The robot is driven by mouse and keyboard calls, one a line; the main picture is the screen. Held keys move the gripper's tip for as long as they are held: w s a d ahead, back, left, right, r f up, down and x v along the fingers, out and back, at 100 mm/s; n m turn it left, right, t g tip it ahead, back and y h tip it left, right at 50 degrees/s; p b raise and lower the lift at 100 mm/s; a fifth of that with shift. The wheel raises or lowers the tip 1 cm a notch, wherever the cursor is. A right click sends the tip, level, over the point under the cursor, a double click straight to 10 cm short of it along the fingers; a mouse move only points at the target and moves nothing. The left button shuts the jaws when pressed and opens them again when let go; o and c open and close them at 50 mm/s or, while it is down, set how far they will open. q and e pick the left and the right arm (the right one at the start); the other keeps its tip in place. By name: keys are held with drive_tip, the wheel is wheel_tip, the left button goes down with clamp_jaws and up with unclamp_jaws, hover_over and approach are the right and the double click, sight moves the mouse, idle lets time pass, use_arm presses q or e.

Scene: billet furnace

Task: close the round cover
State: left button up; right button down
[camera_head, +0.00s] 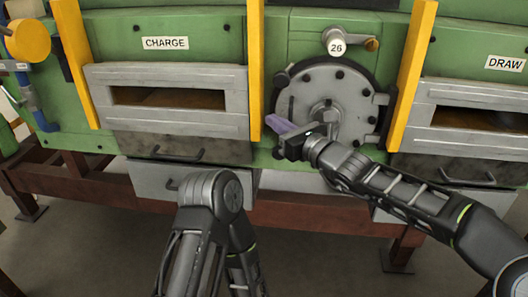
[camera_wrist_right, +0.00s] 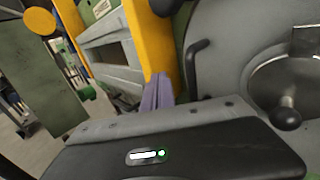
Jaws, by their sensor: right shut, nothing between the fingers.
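The round cover (camera_head: 345,92) is a grey bolted disc on the green furnace front, with a hub at its middle. It lies close to its dark ring, but I cannot tell whether it is fully flush. In the right wrist view the cover (camera_wrist_right: 225,50) fills the right side, with a dark bent handle (camera_wrist_right: 194,68) near its edge and a round knob (camera_wrist_right: 286,116) at the hub. My right gripper (camera_head: 283,125) is shut and empty at the cover's lower left edge; its purple fingers (camera_wrist_right: 157,92) also show in the wrist view. My left gripper is out of view.
Yellow posts (camera_head: 254,70) and (camera_head: 411,75) stand on both sides of the cover. The CHARGE door frame (camera_head: 170,78) is at left and the DRAW door frame (camera_head: 470,95) at right. A round tag marked 26 (camera_head: 335,44) hangs above. A brown support beam (camera_head: 290,208) runs below.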

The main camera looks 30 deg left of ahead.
drive_tip(key=s+d+b, duration=0.2)
drive_tip(key=s+b, duration=0.2)
drive_tip(key=s, duration=0.6)
drive_tip(key=shift+d+b, duration=0.3)
drive_tip(key=shift+d, duration=0.1)
